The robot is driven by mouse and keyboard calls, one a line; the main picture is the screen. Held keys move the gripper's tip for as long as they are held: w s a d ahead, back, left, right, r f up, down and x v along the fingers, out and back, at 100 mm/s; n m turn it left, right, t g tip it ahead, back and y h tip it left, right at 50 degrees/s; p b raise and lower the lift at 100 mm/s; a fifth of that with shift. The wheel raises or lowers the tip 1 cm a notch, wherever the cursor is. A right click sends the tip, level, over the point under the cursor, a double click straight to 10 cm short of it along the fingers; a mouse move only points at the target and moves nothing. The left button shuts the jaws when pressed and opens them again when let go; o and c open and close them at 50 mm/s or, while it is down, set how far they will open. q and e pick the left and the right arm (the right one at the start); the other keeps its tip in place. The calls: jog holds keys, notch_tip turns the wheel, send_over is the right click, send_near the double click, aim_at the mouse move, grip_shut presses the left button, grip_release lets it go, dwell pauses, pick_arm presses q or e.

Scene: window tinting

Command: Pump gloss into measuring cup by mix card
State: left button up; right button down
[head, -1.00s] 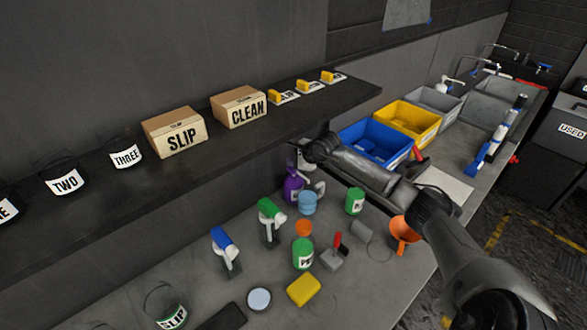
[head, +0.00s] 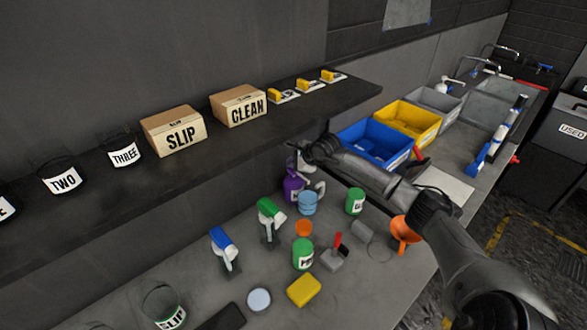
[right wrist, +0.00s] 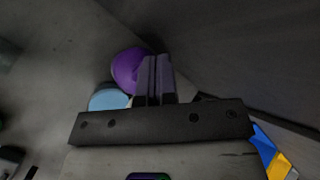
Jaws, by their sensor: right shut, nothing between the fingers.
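My right gripper (head: 296,146) is shut and empty at the back of the bench, beside the shelf's front edge. A purple container (head: 292,187) stands just below it in the head view. In the right wrist view the purple container (right wrist: 130,71) shows beside the closed fingers (right wrist: 154,75); contact cannot be told. A white part (head: 306,161) behind the gripper is partly hidden, and I cannot tell if it is a pump head. A clear cup labelled SLIP (head: 165,306) stands front left. No measuring cup or mix card can be told for sure. My left gripper is out of view.
Blue (head: 372,143) and yellow bins stand to the right.

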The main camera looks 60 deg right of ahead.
jog(key=shift+f+b, duration=0.35)
jog(key=shift+f, duration=0.25)
jog(key=shift+r, duration=0.1)
dwell(0.5)
jog(key=shift+r+p, duration=0.6)
jog(key=shift+r, duration=0.3)
jog(key=shift+s+r, duration=0.1)
jog(key=shift+r, duration=0.25)
jog(key=shift+r, duration=0.1)
jog(key=shift+r+p, duration=1.5)
jog(key=shift+r, duration=0.95)
